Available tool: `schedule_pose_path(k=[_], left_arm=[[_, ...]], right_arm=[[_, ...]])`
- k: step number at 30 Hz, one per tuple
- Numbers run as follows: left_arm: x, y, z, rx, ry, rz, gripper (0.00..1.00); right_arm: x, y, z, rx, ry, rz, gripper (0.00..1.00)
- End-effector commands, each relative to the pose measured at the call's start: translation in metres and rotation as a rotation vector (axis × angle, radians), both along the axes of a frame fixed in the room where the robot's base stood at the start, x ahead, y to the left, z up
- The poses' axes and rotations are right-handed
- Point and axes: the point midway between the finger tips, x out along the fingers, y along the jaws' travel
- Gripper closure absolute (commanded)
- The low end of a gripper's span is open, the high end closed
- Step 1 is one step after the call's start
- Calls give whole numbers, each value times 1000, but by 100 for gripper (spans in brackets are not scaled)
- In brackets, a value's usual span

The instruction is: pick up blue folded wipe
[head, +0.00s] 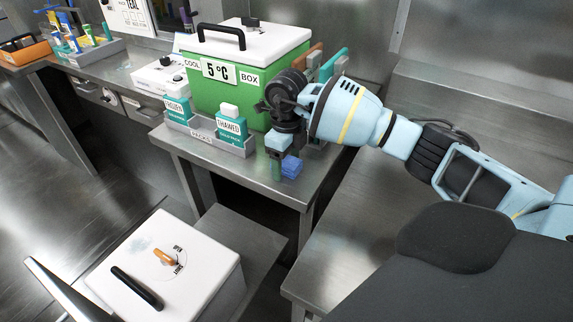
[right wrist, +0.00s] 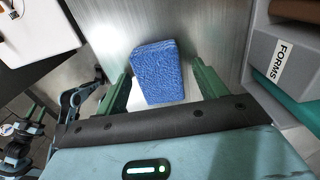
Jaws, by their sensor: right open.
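The blue folded wipe (head: 291,167) lies on the steel bench near its front right corner. In the right wrist view the wipe (right wrist: 158,72) is a textured blue block between the two green fingers. My right gripper (head: 279,163) points down at the wipe in the head view and partly covers it. In the right wrist view the right gripper (right wrist: 163,88) is open, with a gap between the wipe and the right finger. The left finger is close to the wipe's edge; contact is unclear. Parts that look like my left arm show small at the wrist view's left edge; its jaws are unclear.
A green cool box (head: 235,85) with a white lid stands behind the wipe. A grey packs tray (head: 203,137) holds teal packs left of it. A grey forms holder (right wrist: 284,58) is close on the right. A white box (head: 190,262) stands lower, at front left.

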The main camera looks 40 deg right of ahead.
Motion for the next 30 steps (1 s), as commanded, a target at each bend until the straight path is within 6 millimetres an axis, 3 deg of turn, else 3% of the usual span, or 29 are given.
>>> schedule_pose_path(k=[5, 15, 24, 30], left_arm=[[0, 0, 0, 0, 0, 0, 64], [-5, 0, 0, 0, 10, 0, 64], [-9, 0, -1, -1, 16, 0, 64], [-8, 0, -1, 0, 15, -1, 64]], right_arm=[[0, 0, 0, 0, 0, 0, 32], [0, 0, 1, 0, -1, -1, 76], [0, 0, 2, -1, -1, -1, 77], [1, -1, 16, -1, -3, -2, 77]])
